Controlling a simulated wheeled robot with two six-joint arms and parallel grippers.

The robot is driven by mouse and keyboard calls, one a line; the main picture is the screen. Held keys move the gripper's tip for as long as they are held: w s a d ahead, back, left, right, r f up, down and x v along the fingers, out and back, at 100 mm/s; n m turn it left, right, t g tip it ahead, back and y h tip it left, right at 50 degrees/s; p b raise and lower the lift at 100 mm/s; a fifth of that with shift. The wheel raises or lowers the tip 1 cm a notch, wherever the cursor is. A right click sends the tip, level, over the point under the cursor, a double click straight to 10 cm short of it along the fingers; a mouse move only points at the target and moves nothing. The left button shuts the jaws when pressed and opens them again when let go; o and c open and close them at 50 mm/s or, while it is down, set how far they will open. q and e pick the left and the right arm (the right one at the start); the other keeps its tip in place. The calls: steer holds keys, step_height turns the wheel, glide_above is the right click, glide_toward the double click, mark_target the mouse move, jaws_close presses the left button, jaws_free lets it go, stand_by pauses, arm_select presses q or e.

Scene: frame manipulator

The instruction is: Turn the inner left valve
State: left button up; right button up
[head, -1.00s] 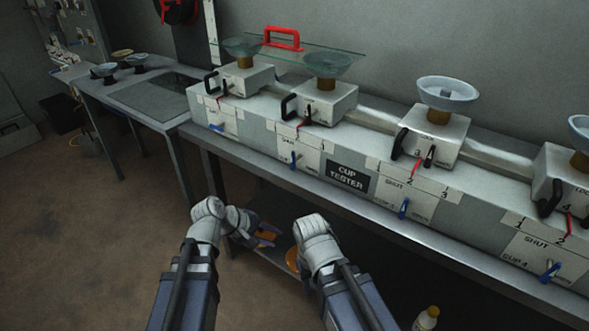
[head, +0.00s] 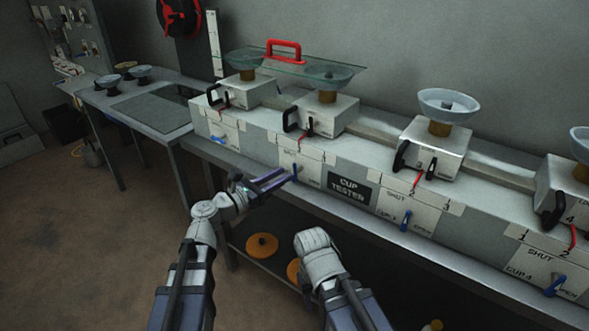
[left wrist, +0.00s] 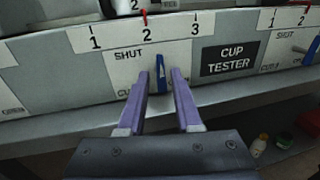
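The inner left valve is the blue handle (head: 295,172) on the second panel from the left of the grey cup tester (head: 360,215). In the left wrist view the blue handle (left wrist: 160,73) stands nearly upright, right of the word SHUT. My left gripper (head: 283,176) reaches up to this panel. Its two purple fingers are apart in the left wrist view (left wrist: 159,77), one on each side of the handle in the picture. I see no clear contact with the handle. My right wrist shows low in the head view; its gripper is hidden.
Other blue handles sit on the neighbouring panels, including one (head: 404,220) to the right. The bench edge (head: 330,205) runs just below the panels. Orange discs (head: 262,246) lie on the lower shelf. A side table (head: 150,108) stands at the left.

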mark_target(295, 169)
arm_select(q)
steer(key=shift+x, duration=2.75)
jaws_close()
